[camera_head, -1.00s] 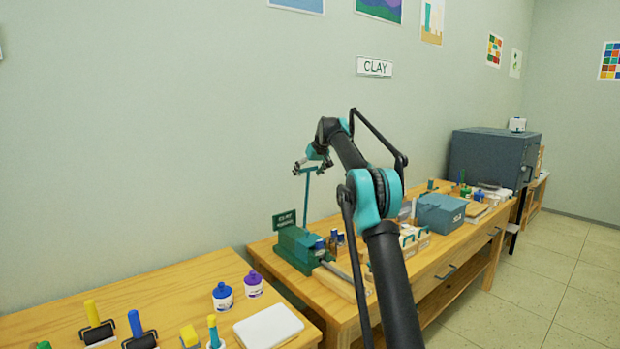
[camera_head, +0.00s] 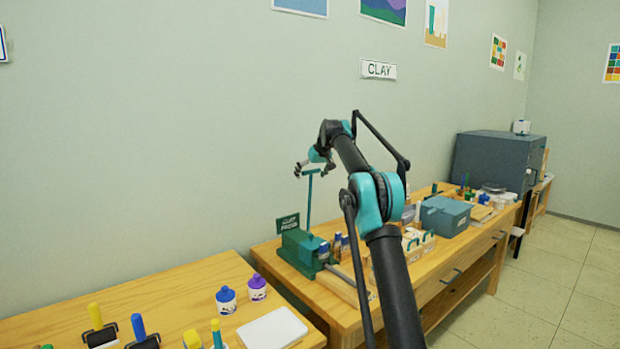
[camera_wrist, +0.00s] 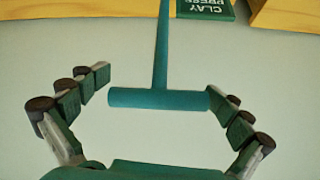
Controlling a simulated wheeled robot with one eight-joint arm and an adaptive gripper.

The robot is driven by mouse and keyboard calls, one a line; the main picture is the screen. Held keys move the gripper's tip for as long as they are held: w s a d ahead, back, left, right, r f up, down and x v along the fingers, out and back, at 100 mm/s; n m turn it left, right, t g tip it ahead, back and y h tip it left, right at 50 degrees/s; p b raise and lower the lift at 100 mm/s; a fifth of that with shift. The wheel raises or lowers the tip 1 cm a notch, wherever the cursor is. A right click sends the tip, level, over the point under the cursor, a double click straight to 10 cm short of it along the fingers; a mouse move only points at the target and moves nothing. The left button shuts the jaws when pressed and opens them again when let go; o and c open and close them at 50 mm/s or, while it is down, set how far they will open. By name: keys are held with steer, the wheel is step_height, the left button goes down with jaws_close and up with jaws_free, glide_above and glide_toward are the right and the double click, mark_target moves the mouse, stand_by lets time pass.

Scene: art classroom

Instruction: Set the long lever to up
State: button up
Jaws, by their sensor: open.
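The long lever (camera_head: 309,198) is a thin teal T-shaped bar standing upright from the green clay press (camera_head: 300,249) on the wooden table. In the wrist view its crossbar handle (camera_wrist: 157,98) lies crosswise between my fingertips, with the stem (camera_wrist: 161,45) running away towards the press. My gripper (camera_head: 315,169) is at the top of the lever, its fingers spread. In the wrist view my gripper (camera_wrist: 158,84) is open; the right fingertip is at or very near the handle's right end, and the left fingertip is close to the other end. I cannot tell whether they touch.
A green clay press sign (camera_head: 288,223) stands behind the press. Small bottles (camera_head: 340,243), a blue-grey box (camera_head: 445,215) and a large grey kiln-like box (camera_head: 492,163) are to the right. Paint pots (camera_head: 226,299) and a white slab (camera_head: 273,329) lie on the nearer table.

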steer(key=v, duration=1.2)
steer(key=shift+s, duration=0.1)
steer(key=s+d+f+m+h, duration=0.1)
steer(key=s+d+f, duration=0.2)
steer(key=s+f, duration=1)
steer(key=s+d+f+m+g+h, duration=0.1)
steer(key=s+d+f, duration=0.3)
steer(key=s+f, duration=0.9)
steer(key=s+d+f+m+h, duration=0.1)
steer(key=s+f, duration=1.3)
steer(key=s, duration=1.9)
steer(key=d+m, duration=0.1)
steer(key=d, duration=0.1)
steer(key=shift+d+m+g+h, duration=0.3)
steer(key=shift+d+m, duration=0.05)
steer(key=shift+m, duration=0.05)
